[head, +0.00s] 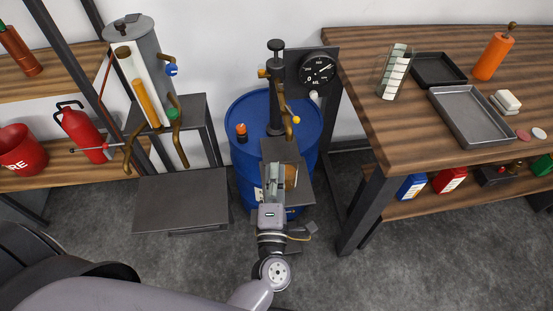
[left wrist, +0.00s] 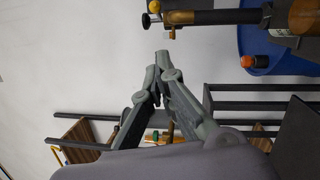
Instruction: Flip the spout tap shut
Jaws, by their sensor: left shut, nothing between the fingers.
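The spout tap, a small yellow knob (head: 296,120) on a brass spout (head: 287,128), sits on the black hand pump (head: 276,85) above the blue drum (head: 246,115). In the left wrist view the yellow knob (left wrist: 154,6) shows at the top edge, beside the brass fitting (left wrist: 178,17). I cannot tell whether the tap is open. My left gripper (head: 271,186) is in front of the drum, nearer me and lower in the picture than the tap. In the left wrist view its fingertips (left wrist: 161,62) meet, empty and apart from the brass fitting. My right gripper is out of view.
A dial gauge (head: 318,69) stands behind the pump. A dark plate (head: 281,150) and a brass-coloured vessel (head: 291,177) are close by the gripper. A cylinder with blue and green taps (head: 172,108) stands left. A wooden workbench (head: 365,123) fills the right.

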